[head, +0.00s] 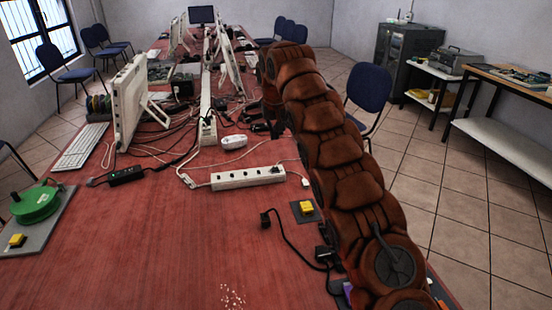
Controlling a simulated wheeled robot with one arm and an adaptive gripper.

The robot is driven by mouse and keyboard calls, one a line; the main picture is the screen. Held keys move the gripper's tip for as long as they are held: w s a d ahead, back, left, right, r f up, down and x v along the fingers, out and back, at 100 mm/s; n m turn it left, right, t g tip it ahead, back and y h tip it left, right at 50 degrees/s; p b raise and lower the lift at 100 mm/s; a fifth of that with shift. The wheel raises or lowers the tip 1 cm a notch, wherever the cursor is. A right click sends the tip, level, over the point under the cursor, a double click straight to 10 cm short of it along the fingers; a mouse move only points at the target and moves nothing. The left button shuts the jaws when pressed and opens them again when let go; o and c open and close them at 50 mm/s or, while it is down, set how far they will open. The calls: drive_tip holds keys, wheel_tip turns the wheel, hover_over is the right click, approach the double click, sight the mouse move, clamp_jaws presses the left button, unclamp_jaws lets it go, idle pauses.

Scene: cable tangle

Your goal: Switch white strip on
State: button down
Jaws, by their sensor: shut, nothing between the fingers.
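My brown segmented arm rises at the right and bends down behind itself. My gripper (277,130) is a small dark shape at the far end, partly hidden by the arm. It is shut and empty, beyond the strip and apart from it.
A white mouse (234,142) and tangled cables lie behind the strip. A black adapter (126,175) with a green light is left. The front table is mostly clear.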

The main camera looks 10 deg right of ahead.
hover_over(277, 168)
drive_tip(key=f, duration=1)
drive_tip(key=shift+s+a+f+p, duration=0.25)
drive_tip(key=shift+a+f+p, duration=0.1)
drive_tip(key=shift+a+f, duration=0.05)
drive_tip(key=shift+d+f, duration=0.15)
drive_tip(key=shift+f, duration=1.2)
drive_tip(key=shift+d, duration=0.1)
